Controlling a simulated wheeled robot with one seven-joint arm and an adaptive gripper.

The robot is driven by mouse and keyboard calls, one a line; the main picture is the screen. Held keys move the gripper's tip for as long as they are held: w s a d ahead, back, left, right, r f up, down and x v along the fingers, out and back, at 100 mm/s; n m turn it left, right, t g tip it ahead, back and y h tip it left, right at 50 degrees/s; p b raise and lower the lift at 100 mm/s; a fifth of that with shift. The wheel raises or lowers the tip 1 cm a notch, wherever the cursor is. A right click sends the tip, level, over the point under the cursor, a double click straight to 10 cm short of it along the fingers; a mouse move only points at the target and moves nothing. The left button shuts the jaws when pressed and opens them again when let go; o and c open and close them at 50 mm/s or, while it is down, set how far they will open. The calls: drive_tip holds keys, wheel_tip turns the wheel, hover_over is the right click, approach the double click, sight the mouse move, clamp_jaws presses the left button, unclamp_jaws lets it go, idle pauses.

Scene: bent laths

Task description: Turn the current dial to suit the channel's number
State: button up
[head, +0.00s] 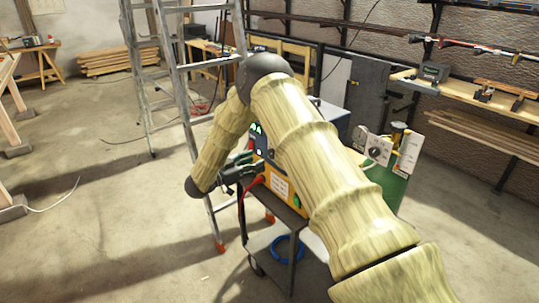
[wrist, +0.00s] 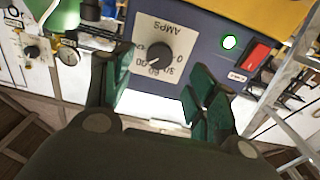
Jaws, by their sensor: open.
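The current dial (wrist: 158,55) is a dark round knob on a pale plate marked AMPS, upside down in the wrist view. The plate sits on a dark blue panel with a yellow edge. The dial's pointer faces lower left, near a number I read as about 90. My gripper (wrist: 162,70) is open, its green-padded fingers on either side of the dial and apart from it. In the head view my gripper (head: 240,170) is at the yellow machine (head: 279,186) on a cart, and my arm hides most of the panel. I cannot read a channel number.
A green light (wrist: 229,42) and a red switch (wrist: 256,56) lie right of the dial. Another panel with a small knob (wrist: 31,52) and a gauge (wrist: 69,55) is at left. A ladder (head: 183,90) stands close behind the machine.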

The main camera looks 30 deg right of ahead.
drive_tip(key=d+p, duration=0.2)
drive_tip(key=d, duration=0.5)
drive_tip(key=shift+w+d, duration=0.3)
drive_tip(key=shift+d, duration=0.05)
drive_tip(key=c, duration=1)
